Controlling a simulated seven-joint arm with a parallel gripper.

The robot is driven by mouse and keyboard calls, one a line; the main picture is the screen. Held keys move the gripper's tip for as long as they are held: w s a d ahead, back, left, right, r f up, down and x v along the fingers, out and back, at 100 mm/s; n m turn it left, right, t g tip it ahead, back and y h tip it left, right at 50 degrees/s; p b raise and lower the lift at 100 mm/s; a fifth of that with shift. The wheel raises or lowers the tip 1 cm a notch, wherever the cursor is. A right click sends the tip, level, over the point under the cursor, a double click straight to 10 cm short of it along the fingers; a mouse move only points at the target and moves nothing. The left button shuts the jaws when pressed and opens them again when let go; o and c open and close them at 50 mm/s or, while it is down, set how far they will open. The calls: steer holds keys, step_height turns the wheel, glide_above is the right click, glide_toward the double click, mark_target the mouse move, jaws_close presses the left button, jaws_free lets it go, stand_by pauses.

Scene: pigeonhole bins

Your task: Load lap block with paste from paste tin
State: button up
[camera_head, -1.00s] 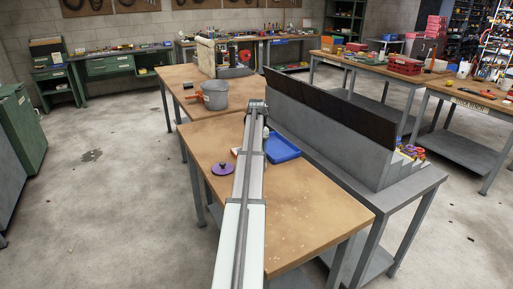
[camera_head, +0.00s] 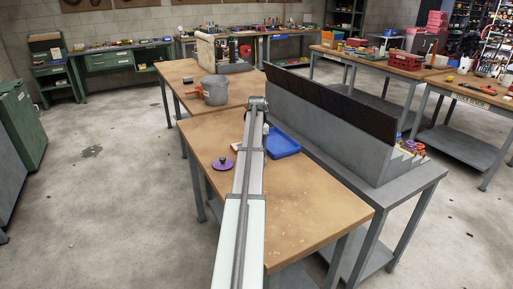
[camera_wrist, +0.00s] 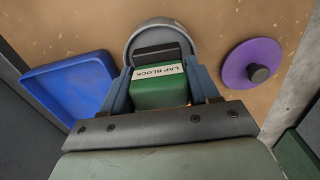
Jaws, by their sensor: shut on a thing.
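My gripper (camera_wrist: 161,88) is shut on the green lap block (camera_wrist: 160,92), which has a white "LAP BLOCK" label facing the wrist camera. In the wrist view, a round grey tin (camera_wrist: 161,24) lies just beyond and below the block, on the brown bench. A dark patch shows between block and tin rim; I cannot tell whether it is paste or the block's far end, nor whether they touch. A purple disc with a dark knob (camera_wrist: 252,66) lies to the right; it also shows in the head view (camera_head: 222,165). In the head view, my arm hides the block and tin.
A blue tray (camera_wrist: 72,87) lies left of the tin in the wrist view. In the head view, a grey sloped bin rack (camera_head: 322,127) stands right of the bench (camera_head: 305,215). A grey pot (camera_head: 214,91) stands on the bench behind.

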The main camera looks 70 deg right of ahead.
steer(key=shift+f, duration=0.6)
stand_by(0.4)
steer(key=o, duration=1.2)
steer(key=shift+c, duration=0.4)
steer(key=c, duration=0.3)
steer(key=shift+r, duration=0.15)
steer(key=c, duration=0.8)
steer(key=shift+c, duration=0.2)
